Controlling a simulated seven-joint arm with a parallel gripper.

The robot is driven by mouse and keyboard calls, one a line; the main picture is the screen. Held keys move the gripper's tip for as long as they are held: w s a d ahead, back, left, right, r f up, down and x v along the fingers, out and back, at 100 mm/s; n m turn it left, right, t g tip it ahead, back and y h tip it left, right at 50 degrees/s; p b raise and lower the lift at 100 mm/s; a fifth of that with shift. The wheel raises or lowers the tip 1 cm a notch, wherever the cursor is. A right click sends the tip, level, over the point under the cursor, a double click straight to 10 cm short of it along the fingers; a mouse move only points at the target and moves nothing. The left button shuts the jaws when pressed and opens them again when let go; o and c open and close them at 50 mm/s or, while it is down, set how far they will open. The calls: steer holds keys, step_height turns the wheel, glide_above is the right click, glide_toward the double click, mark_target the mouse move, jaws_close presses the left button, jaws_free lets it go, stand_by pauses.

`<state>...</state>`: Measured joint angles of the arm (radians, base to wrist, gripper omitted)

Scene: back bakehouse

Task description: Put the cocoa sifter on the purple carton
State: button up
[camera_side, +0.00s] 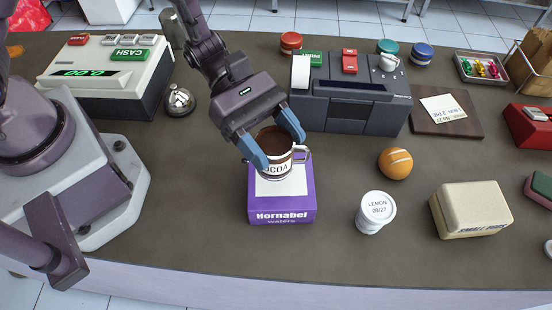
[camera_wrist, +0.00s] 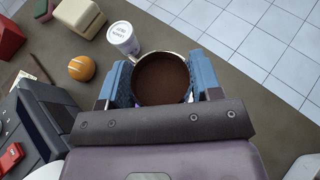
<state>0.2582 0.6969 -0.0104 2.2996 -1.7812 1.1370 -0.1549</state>
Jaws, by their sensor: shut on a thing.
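The carton is mostly hidden there behind the sifter and gripper.
A bell (camera_side: 179,101) and cash register (camera_side: 105,75) are back left. The counter front is clear.

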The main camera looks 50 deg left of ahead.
steer(key=shift+f, duration=2.1)
steer(key=shift+f, duration=0.1)
steer(key=o, duration=1)
